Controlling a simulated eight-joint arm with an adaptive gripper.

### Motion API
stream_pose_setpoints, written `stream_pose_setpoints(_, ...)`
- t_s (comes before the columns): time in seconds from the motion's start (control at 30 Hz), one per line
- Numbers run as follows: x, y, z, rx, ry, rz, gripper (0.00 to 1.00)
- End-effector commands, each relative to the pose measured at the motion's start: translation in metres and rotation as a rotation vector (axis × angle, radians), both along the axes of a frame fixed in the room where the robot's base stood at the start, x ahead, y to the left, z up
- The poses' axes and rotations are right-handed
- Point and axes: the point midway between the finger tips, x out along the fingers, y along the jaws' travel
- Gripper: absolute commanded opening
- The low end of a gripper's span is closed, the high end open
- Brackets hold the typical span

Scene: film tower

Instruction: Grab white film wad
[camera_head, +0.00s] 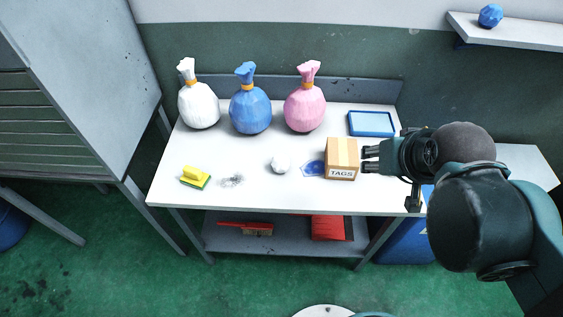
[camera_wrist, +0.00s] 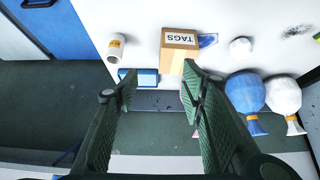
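The white film wad (camera_head: 281,165) is a small crumpled ball on the white table, right of the grey scraggly tangle and left of the TAGS box. It also shows in the wrist view (camera_wrist: 240,46), at upper right. My gripper (camera_head: 369,159) is at the right of the TAGS box, on the far side of the box from the wad. In the wrist view my gripper (camera_wrist: 158,80) has its two fingers spread apart with nothing between them. The wad lies outside the fingers.
The TAGS box (camera_head: 342,159) and a flat blue piece (camera_head: 313,169) stand between gripper and wad. White (camera_head: 199,105), blue (camera_head: 250,109) and pink (camera_head: 305,107) bags stand behind. A blue tray (camera_head: 371,123), sponge (camera_head: 196,176), grey tangle (camera_head: 232,180) and orange-banded cylinder (camera_wrist: 116,47) are also there.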

Motion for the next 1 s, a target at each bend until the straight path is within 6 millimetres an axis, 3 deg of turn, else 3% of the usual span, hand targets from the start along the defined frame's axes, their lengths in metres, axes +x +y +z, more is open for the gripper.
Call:
stream_pose_setpoints(0.37,0.0000,0.0000,0.0000,0.000,0.000,0.000,0.40)
stream_pose_setpoints(0.5,0.0000,0.0000,0.0000,0.000,0.000,0.000,0.53)
stream_pose_setpoints(1.0,0.0044,0.0038,0.0018,0.023,0.011,-0.024,0.53)
